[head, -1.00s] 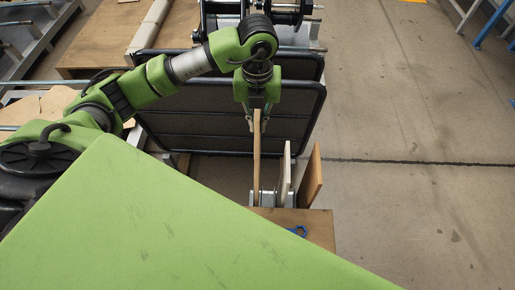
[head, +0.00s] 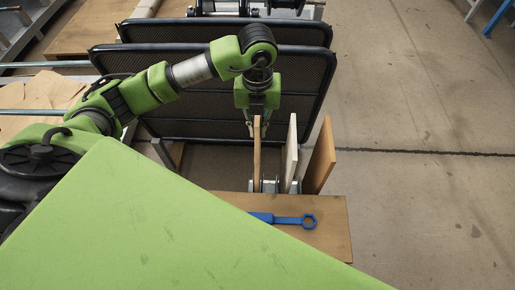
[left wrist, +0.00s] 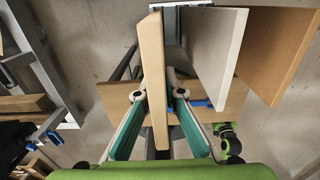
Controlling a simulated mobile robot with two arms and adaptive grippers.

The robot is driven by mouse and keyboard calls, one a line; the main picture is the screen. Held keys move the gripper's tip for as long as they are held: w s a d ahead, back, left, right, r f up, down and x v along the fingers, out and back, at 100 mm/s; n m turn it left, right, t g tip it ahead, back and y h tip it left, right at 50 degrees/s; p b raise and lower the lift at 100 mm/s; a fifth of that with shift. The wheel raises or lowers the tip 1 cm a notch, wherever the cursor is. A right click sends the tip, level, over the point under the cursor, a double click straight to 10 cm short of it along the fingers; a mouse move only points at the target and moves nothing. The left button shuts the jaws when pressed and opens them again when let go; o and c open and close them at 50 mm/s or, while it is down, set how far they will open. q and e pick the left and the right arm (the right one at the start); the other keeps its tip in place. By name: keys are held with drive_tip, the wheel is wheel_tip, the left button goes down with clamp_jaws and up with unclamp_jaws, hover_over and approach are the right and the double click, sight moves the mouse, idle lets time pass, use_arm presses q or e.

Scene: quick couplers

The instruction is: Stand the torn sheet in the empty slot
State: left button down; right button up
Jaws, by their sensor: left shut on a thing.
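My left gripper (head: 257,132) is shut on a tan sheet (head: 257,155), held upright and seen nearly edge-on. In the left wrist view the tan sheet (left wrist: 155,75) stands between the two fingers (left wrist: 160,94). Its lower end is at the leftmost part of a grey metal rack (head: 270,186); I cannot tell how deep it sits in the slot. No torn edge shows clearly on it. A white sheet (head: 291,150) and a brown sheet (head: 320,158) stand in the rack to its right. My right gripper is not in view.
The rack stands on a wooden board (head: 335,225) with a blue wrench (head: 290,220) in front. Black mesh panels (head: 220,95) stand behind. Brown irregular pieces (head: 35,95) lie at the left. The floor (head: 430,210) at the right is clear.

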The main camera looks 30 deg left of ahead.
sight(257, 120)
use_arm(q)
wheel_tip(257, 120, down, 8)
drive_tip(key=shift+f+b, duration=0.25)
drive_tip(key=shift+b, duration=0.2)
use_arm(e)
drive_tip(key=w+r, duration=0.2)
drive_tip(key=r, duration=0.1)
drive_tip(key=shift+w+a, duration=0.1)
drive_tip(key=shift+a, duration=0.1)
use_arm(q)
drive_tip(key=shift+f, duration=0.1)
drive_tip(key=c, duration=2.1)
unclamp_jaws()
drive_tip(key=shift+c, duration=0.2)
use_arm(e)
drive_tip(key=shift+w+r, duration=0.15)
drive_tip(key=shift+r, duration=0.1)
use_arm(q)
wheel_tip(257, 120, up, 12)
drive_tip(key=shift+r+p, duration=0.15)
drive_tip(key=shift+p, duration=0.6)
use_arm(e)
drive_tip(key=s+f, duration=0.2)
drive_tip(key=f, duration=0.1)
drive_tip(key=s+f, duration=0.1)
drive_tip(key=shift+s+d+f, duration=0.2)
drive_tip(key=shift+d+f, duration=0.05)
